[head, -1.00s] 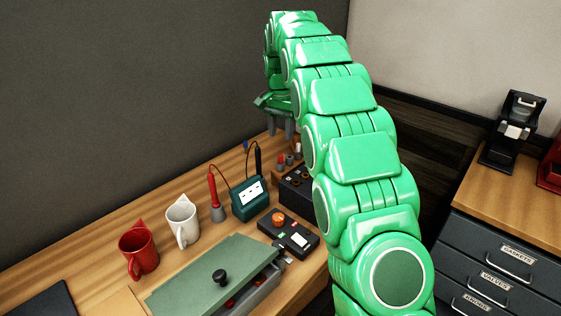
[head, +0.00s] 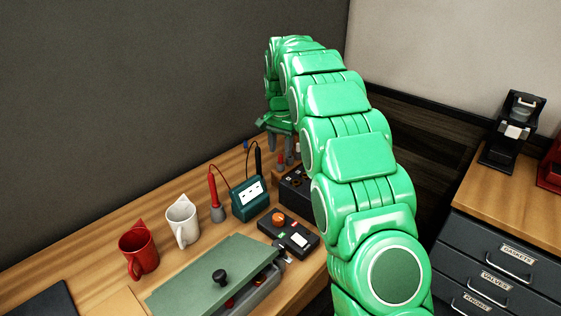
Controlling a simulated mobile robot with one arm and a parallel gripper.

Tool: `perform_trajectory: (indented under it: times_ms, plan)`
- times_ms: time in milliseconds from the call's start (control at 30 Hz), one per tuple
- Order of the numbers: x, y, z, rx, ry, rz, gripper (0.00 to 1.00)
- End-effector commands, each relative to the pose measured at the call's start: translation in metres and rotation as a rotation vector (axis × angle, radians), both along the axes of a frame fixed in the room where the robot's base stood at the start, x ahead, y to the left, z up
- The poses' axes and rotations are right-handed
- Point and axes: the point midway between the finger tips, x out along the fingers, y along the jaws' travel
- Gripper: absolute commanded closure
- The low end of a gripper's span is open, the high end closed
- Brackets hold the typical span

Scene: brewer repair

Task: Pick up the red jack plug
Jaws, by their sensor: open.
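Several small plugs stand in a wooden holder at the far end of the bench. A small red-topped one, which looks like the red jack plug (head: 281,158), is at its left side, partly hidden by my gripper. My gripper (head: 279,149) is open, pointing down, with its fingers just over the plugs. I cannot tell whether the fingers are around the red plug or only above it, or whether they touch it. My arm hides part of the holder's right side.
A black box (head: 294,190) with sockets stands in front of the holder. A teal meter (head: 249,198) with a red probe (head: 213,190) and a black probe (head: 258,158) is to the left. Mugs, a switch box (head: 288,234) and a green-lidded case (head: 215,275) are nearer.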

Motion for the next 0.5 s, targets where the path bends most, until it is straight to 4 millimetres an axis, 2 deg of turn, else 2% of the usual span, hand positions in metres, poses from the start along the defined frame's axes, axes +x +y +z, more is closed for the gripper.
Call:
perform_trajectory:
  times_ms: [133,367,400,500]
  plan:
    - [-0.001,0.000,-0.018,0.000,0.004,0.000,0.53]
    - [0.000,0.000,-0.021,0.000,0.001,0.000,0.53]
    - [0.000,0.000,-0.021,0.000,0.001,0.000,0.54]
    - [0.000,0.000,-0.021,0.000,0.001,0.000,0.70]
